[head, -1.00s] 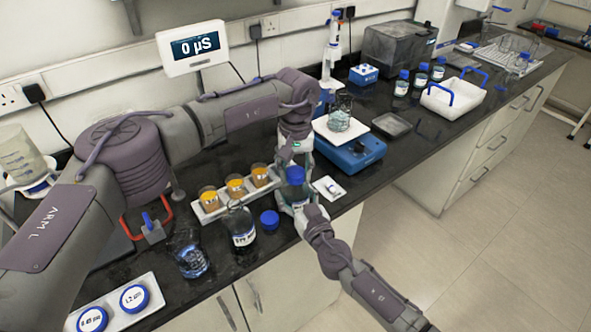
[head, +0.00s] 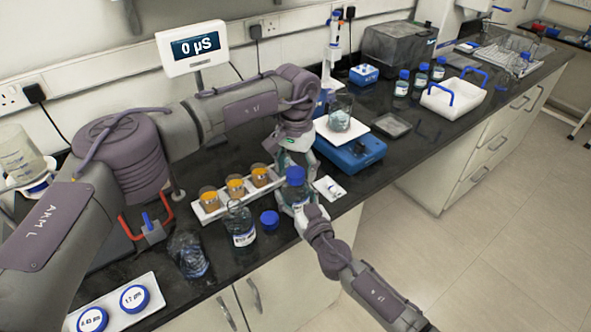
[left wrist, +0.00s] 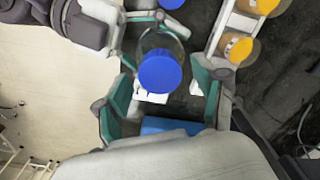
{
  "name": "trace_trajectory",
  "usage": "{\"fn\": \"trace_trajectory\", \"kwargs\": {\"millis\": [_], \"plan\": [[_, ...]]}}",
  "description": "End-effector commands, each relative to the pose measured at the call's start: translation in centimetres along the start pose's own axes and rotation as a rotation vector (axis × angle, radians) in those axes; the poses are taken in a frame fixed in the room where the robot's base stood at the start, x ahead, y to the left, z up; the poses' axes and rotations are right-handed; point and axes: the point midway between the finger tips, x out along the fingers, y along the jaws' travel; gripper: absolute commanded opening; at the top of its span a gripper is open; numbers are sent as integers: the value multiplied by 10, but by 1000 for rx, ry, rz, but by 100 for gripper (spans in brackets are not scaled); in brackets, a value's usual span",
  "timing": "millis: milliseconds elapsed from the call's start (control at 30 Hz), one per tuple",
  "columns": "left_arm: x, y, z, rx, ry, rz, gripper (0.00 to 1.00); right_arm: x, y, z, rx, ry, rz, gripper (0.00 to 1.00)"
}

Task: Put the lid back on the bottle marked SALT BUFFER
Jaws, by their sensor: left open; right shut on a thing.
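My right gripper (head: 296,205) is shut on a clear bottle with a blue lid (head: 296,175) on its top, upright near the bench's front edge. Its label is hidden. A loose blue lid (head: 269,219) lies on the bench between the two bottles.
A white rack (head: 225,203) with amber-topped jars is behind the bottles. A glass beaker (head: 188,255) stands to the left, and a tray (head: 112,305) holds two marked blue-rimmed discs. A blue stirrer (head: 350,152) with a beaker is behind right.

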Motion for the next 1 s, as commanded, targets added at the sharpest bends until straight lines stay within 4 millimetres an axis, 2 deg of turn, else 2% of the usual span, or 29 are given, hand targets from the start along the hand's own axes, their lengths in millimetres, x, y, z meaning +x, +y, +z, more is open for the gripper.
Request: {"fn": "trace_trajectory", "kwargs": {"millis": [267, 667, 767, 867, 1000], "plan": [[-35, 0, 0, 0, 0, -1, 70, 0, 0, 1, 0, -1, 0, 0], [-37, 0, 0, -33, -1, 0, 68, 0, 0, 1, 0, -1, 0, 0], [-38, 0, 0, -136, 0, 0, 68, 0, 0, 1, 1, -1, 0, 0], [-41, 0, 0, -318, 0, 0, 68, 0, 0, 1, 1, -1, 0, 0], [-44, 0, 0, -652, -1, 0, 68, 0, 0, 1, 1, -1, 0, 0]]}}
